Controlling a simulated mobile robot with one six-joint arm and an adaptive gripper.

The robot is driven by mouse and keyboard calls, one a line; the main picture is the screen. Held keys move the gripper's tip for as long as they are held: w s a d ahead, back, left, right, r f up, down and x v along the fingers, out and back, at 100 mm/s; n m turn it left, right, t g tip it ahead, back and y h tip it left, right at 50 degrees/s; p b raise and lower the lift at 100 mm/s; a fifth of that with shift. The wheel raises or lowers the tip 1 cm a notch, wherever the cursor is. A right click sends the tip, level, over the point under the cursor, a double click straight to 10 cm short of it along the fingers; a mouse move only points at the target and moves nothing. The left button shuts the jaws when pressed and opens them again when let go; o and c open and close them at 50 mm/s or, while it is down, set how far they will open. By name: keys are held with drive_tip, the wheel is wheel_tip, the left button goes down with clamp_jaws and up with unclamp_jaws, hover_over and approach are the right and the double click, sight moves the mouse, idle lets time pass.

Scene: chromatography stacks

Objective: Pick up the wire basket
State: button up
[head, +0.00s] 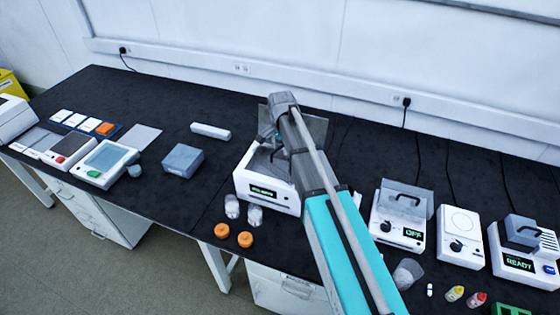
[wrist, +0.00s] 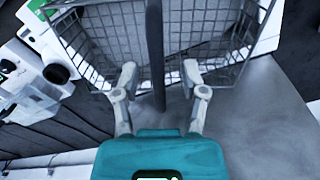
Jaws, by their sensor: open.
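The wire basket (wrist: 92,45) is grey mesh and fills the upper part of the wrist view. A dark upright bar (wrist: 155,50) runs down its middle. My gripper (wrist: 160,78) is open, with one finger on each side of the bar. I see a gap on each side, and the fingers are not closed on it. In the head view my gripper (head: 270,140) is over the white machine with a green display (head: 264,192). The basket is hard to make out there, as my arm hides much of the machine's top.
A raised grey lid (head: 316,128) stands behind my gripper. Two clear jars (head: 255,214) and two orange caps (head: 245,239) are in front of the machine. A grey-blue block (head: 183,159) lies to the left. Other white devices (head: 458,236) stand to the right.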

clamp_jaws()
drive_tip(key=shift+r, duration=0.1)
idle(0.7)
wheel_tip(320, 180, up, 3)
drive_tip(key=p, duration=0.3)
drive_tip(key=s+d+r+p, duration=0.2)
drive_tip(key=s+r+p, duration=0.7)
drive_tip(key=s, duration=0.4)
drive_tip(key=shift+s+d+r+p, duration=0.3)
drive_tip(key=shift+s+r+p, duration=0.1)
drive_tip(key=shift+p, duration=0.1)
